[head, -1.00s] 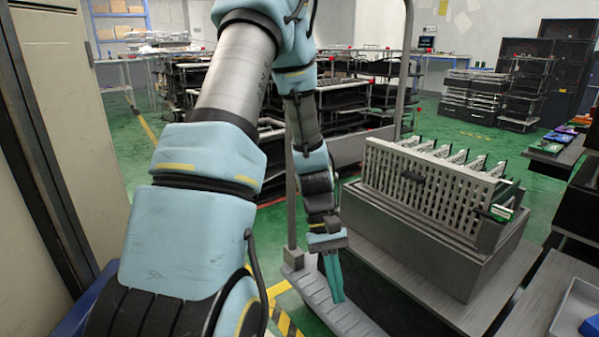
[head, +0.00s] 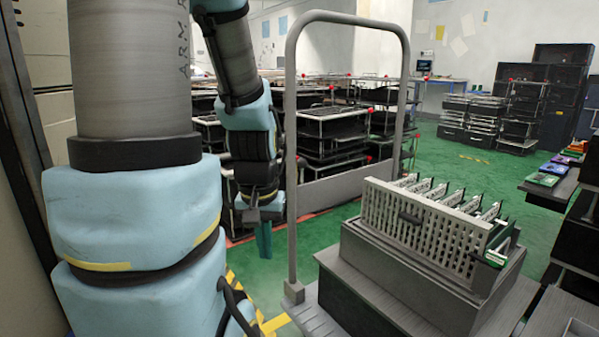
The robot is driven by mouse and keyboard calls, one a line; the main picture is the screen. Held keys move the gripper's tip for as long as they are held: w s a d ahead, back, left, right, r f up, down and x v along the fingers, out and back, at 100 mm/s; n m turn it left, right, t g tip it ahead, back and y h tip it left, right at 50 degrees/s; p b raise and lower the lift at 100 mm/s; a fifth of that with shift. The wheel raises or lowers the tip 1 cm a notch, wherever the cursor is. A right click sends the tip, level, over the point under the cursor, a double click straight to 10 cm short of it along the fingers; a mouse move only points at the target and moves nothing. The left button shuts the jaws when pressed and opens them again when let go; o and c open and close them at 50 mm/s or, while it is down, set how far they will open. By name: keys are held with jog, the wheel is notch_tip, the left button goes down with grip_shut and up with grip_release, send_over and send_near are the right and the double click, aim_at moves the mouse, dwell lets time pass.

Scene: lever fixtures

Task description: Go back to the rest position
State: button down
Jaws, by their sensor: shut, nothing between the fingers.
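My gripper (head: 264,243) hangs at the end of my blue and grey arm, left of the cart's upright handle. Its teal fingers point down and are shut, with nothing between them. The gripper is apart from the grey perforated rack (head: 425,225), which stands on a grey block (head: 400,275) at the right. The rack has a dark handle on its front face, a row of slotted cards along its top and a green piece at its right end.
The cart's tall grey handle frame (head: 291,150) stands just right of my gripper. Stacked dark shelves (head: 335,135) with red knobs fill the back. A beige wall panel (head: 50,100) is close at the left. Green floor (head: 450,165) is open behind the rack.

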notch_tip(320, 180, up, 31)
jog(key=p, duration=2.9)
